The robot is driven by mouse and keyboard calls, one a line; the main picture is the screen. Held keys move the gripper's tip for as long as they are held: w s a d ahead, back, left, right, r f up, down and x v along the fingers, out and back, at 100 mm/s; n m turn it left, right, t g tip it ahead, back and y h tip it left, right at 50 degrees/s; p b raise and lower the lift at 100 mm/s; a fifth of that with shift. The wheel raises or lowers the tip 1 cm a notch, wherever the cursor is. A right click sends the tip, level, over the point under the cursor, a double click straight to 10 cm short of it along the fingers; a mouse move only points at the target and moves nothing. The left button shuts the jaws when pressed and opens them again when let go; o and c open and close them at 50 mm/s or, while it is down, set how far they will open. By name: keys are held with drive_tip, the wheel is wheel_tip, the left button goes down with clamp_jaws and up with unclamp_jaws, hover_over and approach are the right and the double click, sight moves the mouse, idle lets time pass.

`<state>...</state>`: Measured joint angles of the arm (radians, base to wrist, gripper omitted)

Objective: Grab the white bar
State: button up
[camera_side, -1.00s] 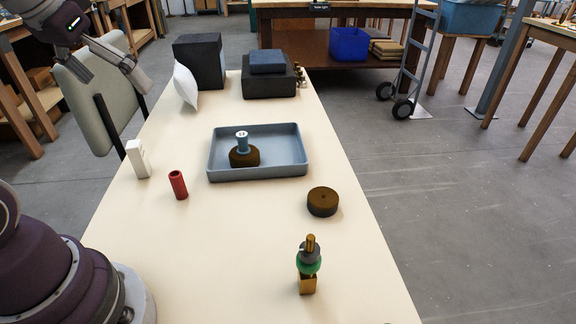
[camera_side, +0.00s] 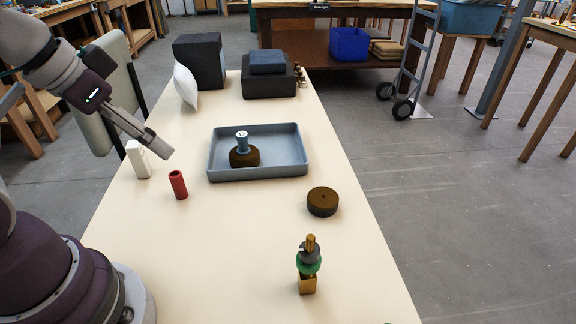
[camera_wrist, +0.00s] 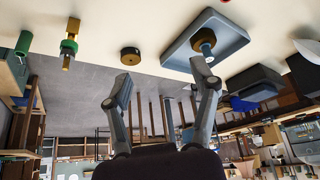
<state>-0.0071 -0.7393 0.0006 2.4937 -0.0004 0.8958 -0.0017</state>
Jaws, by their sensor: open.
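The white bar (camera_side: 134,166) stands upright near the left edge of the table in the side view. My gripper (camera_side: 164,153) hangs above and slightly right of it in that picture, pointing down and to the right, and covers part of the bar's top. I cannot tell whether they touch. In the wrist view my gripper (camera_wrist: 160,71) has its two fingers spread wide with nothing between them. I cannot make out the white bar in the wrist view.
A red cylinder (camera_side: 178,185) stands close to the right of the bar. A blue-grey tray (camera_side: 285,172) holds a brown-based post (camera_side: 243,156). A brown disc (camera_side: 322,202) and a gold-and-green stack (camera_side: 308,266) stand further right. A white pillow (camera_side: 186,86) and dark boxes (camera_side: 200,62) are at the back.

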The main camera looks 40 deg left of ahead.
drive_tip(key=w+a+f+n+g+y, duration=0.1)
drive_tip(key=w+a+n, duration=0.2)
drive_tip(key=a, duration=0.2)
drive_tip(key=w+a+f+n+y, duration=0.1)
drive_tip(key=w+a+n, duration=0.15)
drive_tip(key=a, duration=0.25)
drive_tip(key=n+g+y, duration=0.2)
drive_tip(key=n, duration=0.3)
approach(133, 144)
drive_tip(key=w+f, duration=0.2)
drive_tip(key=x, duration=0.3)
drive_tip(key=s+x, duration=0.1)
drive_tip(key=x, duration=0.3)
drive_tip(key=a+x, duration=0.1)
drive_tip(key=x, duration=0.2)
drive_tip(key=shift+s+f, duration=0.2)
drive_tip(key=shift+c, duration=0.3)
clamp_jaws()
